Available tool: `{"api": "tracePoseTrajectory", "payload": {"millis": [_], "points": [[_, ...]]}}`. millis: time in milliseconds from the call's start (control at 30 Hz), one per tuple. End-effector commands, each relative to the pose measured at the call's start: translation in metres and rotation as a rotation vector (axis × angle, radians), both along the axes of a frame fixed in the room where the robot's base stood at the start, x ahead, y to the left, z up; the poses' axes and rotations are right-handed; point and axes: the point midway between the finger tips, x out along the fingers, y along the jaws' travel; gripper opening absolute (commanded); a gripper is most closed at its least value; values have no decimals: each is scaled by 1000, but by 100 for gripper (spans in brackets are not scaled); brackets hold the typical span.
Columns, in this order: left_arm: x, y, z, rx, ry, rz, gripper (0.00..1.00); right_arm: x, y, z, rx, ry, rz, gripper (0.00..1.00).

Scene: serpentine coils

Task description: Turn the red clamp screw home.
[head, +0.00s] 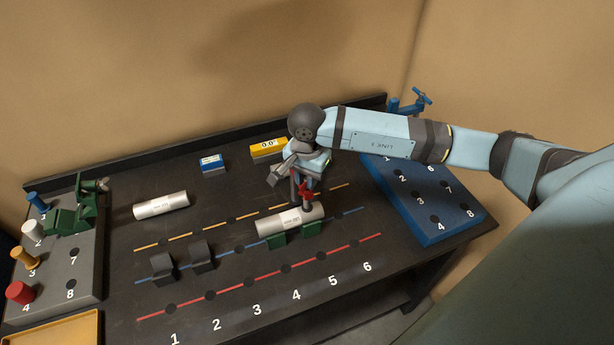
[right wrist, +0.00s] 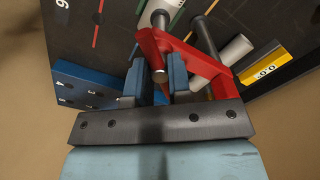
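The red clamp (head: 306,190) stands at the near silver tube (head: 283,222), which rests in two green saddles (head: 278,240). In the right wrist view the red clamp (right wrist: 190,55) shows as a bent red frame with a metal screw (right wrist: 158,62). My right gripper (head: 303,188) is over the clamp and hides part of it. In the right wrist view its two blue fingers (right wrist: 158,82) stand apart, one on each side of the screw end. I cannot tell whether they touch it. My left gripper is not in view.
A second silver tube (head: 161,205) lies at the back left. Two black saddles (head: 203,254) stand on the blue line. Blue (head: 212,163) and yellow (head: 264,147) blocks sit behind. A grey peg board (head: 84,268) is left, a blue board (head: 437,227) right.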

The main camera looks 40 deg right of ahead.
Motion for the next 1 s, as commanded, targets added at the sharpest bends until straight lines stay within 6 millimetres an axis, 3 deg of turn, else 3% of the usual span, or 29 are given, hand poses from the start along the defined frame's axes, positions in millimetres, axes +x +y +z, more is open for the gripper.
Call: {"api": "tracePoseTrajectory", "payload": {"millis": [467,1000], "points": [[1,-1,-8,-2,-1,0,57,0,0,-2,-1,0,-58,0],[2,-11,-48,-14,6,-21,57,1,0,-3,-1,-2,-473,0]]}}
